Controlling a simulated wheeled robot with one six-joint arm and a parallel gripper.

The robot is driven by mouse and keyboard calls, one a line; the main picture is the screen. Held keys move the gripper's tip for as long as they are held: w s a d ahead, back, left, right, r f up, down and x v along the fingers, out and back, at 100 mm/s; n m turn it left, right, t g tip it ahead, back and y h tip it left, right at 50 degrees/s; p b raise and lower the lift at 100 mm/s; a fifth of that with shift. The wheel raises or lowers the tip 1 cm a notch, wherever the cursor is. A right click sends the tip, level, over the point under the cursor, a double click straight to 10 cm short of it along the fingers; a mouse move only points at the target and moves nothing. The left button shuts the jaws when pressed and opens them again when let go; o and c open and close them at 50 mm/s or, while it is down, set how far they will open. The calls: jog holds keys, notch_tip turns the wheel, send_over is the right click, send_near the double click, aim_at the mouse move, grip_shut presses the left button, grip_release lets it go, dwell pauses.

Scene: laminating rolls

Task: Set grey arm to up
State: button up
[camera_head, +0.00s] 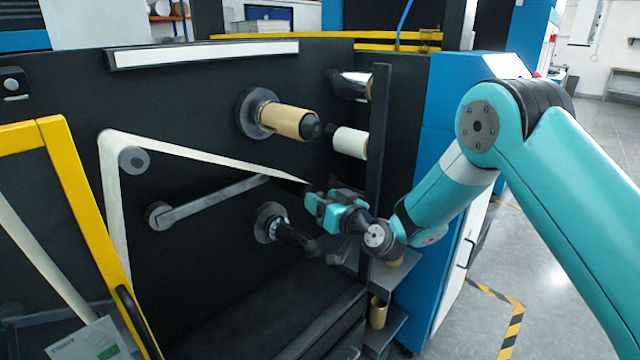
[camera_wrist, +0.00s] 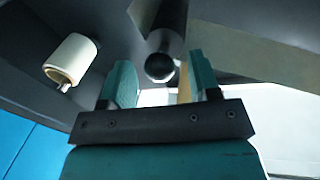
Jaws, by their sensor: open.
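The grey arm (camera_head: 215,200) is a flat bar on the black machine face. It slants from a round pivot at its lower left up to its right end, below the white web. My gripper (camera_head: 310,196) is just right of that end in the head view; touching cannot be told, but no grip on it shows. In the wrist view my gripper (camera_wrist: 162,82) is open, its teal fingers apart. A dark rounded shaft end (camera_wrist: 160,66) shows between them, seemingly beyond the tips. The grey arm is not clearly identifiable in the wrist view.
A brown roll (camera_head: 287,120) on a spindle is above my gripper, with a white roll (camera_head: 350,142) to its right. A black lower spindle (camera_head: 292,236) sits just below my gripper. A dark vertical post (camera_head: 378,145) stands close by on the right. The white web (camera_head: 205,156) crosses above the bar.

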jog(key=shift+x, duration=0.95)
jog(key=shift+c, duration=0.2)
grip_shut()
notch_tip(320, 180, up, 10)
jog(key=s+a+n+b, duration=0.1)
jog(key=n+b, duration=0.1)
jog(key=n, duration=0.2)
jog(key=shift+s+a+r+y+b, duration=0.2)
jog(key=shift+s+y+b, duration=0.1)
jog(key=shift+y+b, duration=0.1)
jog(key=shift+o, duration=0.2)
grip_release()
